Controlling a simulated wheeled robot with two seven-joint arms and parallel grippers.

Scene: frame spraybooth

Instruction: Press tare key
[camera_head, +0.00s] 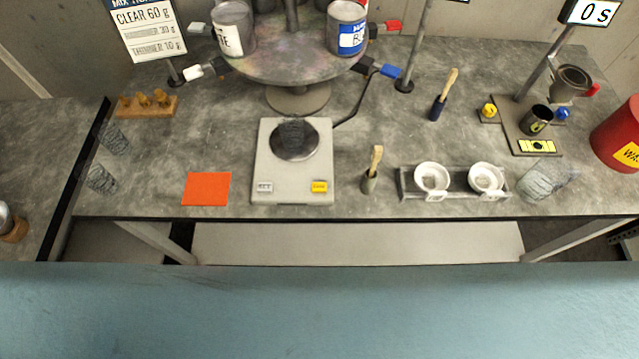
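A pale bench scale (260,150) stands in the middle of the grey bench. A dark, see-through cup (292,133) sits on its round metal pan (310,150). The scale's front edge carries a white key (265,187) on the left and a yellow key (319,187) on the right. Their lettering is too small to read surely, so I cannot tell which is the tare key. Nothing covers either key. Neither of my grippers is in view.
An orange square (206,189) lies left of the scale. A brush in a holder (370,180) and a rack with two white cups (408,188) stand right. Behind is a round carousel (290,70) with cans and levers. A red bin (620,135) is far right.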

